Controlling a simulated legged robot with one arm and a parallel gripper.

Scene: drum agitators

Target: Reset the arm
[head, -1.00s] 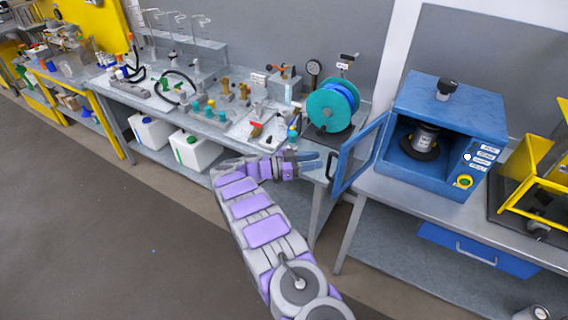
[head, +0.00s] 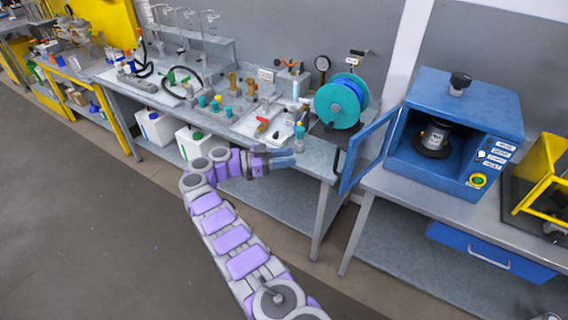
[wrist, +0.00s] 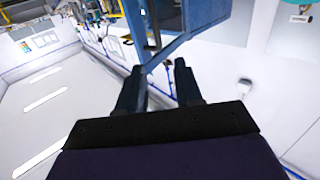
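My gripper (head: 293,156) is at the front edge of the grey workbench (head: 262,141), left of the blue cabinet (head: 462,105) and its open door (head: 366,152). Its two fingers stand apart with nothing between them in the wrist view (wrist: 160,82). My purple and grey arm reaches forward and bends sharply to the right before the gripper. The cabinet holds a dark canister (head: 434,137) on a round black base. A blue structure (wrist: 175,22) fills the top of the wrist view beyond the fingertips; I cannot tell which part it is.
A teal and blue reel (head: 338,103) and a small teal bottle with a yellow cap (head: 299,135) stand on the bench near my gripper. White jugs (head: 155,128) sit on the lower shelf. A yellow frame (head: 540,180) stands at the far right. The floor at left is clear.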

